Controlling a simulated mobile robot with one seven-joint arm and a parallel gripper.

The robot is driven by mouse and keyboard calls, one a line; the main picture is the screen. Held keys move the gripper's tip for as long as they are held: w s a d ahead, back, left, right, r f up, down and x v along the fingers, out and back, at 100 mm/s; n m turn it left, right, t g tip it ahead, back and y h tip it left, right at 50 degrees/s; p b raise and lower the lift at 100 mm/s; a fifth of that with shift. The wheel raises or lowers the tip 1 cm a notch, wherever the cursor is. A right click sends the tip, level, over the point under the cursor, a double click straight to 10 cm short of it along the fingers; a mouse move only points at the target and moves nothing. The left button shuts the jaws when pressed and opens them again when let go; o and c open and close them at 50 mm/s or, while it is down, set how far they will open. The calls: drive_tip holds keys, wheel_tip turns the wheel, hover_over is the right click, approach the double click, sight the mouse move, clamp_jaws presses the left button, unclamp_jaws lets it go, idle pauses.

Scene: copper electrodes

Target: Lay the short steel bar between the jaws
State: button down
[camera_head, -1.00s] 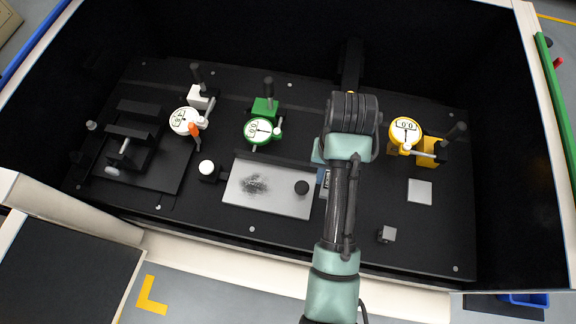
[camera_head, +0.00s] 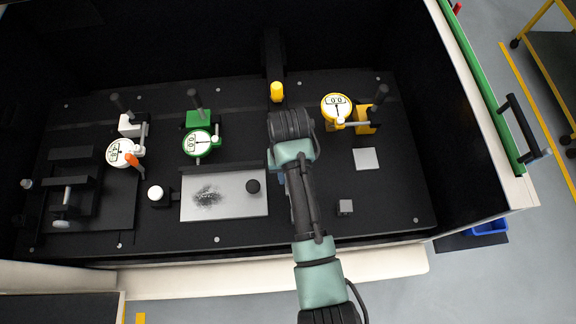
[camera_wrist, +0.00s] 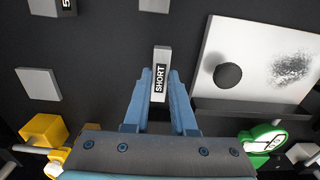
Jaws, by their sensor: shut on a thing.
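The short steel bar (camera_wrist: 161,68) is a light grey block with a black SHORT label in the wrist view. My gripper (camera_wrist: 160,84) is shut on it, with one blue finger along each side. In the head view my arm mostly hides the gripper and the bar. The black vise (camera_head: 66,182) stands at the far left of the head view, with two parallel jaws and a silver screw handle at the front. My gripper is well to the right of it.
A pale plate (camera_head: 235,205) with a dark smudge and black knob lies left of my gripper. White (camera_head: 122,152), green (camera_head: 197,143) and yellow (camera_head: 337,107) dial gauges stand behind.

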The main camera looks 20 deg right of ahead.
drive_tip(key=shift+f, duration=1.2)
drive_tip(key=shift+f, duration=0.2)
drive_tip(key=c, duration=0.7)
unclamp_jaws()
drive_tip(key=shift+c, duration=0.2)
wheel_tip(320, 180, up, 12)
drive_tip(key=shift+r, duration=0.25)
